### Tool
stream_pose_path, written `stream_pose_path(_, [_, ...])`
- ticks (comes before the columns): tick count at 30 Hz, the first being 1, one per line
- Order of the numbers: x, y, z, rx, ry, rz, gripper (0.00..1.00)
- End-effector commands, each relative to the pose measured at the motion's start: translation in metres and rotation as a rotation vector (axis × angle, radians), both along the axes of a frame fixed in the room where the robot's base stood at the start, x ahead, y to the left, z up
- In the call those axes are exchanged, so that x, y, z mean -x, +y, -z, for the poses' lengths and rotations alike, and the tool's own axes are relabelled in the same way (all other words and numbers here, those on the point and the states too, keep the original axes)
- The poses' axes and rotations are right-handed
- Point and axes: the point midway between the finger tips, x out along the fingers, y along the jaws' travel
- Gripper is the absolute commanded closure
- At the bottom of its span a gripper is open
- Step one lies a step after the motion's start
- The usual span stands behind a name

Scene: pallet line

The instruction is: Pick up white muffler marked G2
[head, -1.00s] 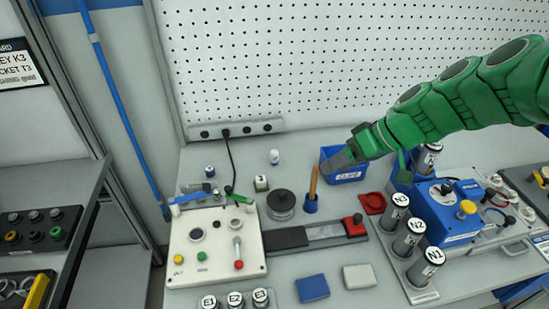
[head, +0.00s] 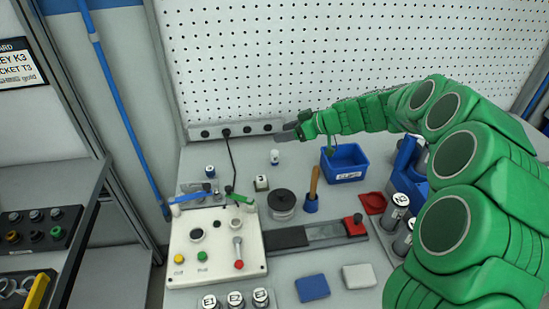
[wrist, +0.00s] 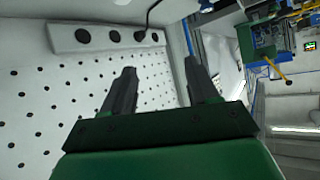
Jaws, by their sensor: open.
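A small white cylinder (head: 275,157) with a dark lower part stands upright on the bench near the pegboard; it may be the white muffler, but no G2 mark is legible. My gripper (head: 284,134) is in front of the pegboard, above and slightly right of this cylinder, and apart from it. In the wrist view, the two fingers (wrist: 160,70) are spread with nothing between them, facing the pegboard and socket strip. The wrist view does not show the cylinder.
A blue bin (head: 345,175) stands right of the cylinder. The socket strip (head: 235,130) runs along the pegboard's bottom.

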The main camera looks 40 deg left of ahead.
Motion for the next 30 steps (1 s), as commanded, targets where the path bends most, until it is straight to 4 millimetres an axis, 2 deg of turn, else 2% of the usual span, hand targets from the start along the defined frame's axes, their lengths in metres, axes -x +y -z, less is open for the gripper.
stream_pose_path(1, [-0.004,0.009,0.011,-0.007,-0.016,-0.005,0.41])
stream_pose_path(3, [-0.011,0.017,0.018,-0.023,-0.042,-0.006,0.41])
stream_pose_path(9, [-0.02,0.029,0.033,-0.043,-0.087,-0.01,0.41])
stream_pose_path(14, [-0.021,0.031,0.045,-0.044,-0.091,-0.011,0.41])
stream_pose_path(24, [-0.021,0.03,0.093,-0.044,-0.093,-0.01,0.41])
stream_pose_path(30, [-0.021,0.03,0.104,-0.045,-0.092,-0.009,0.41])
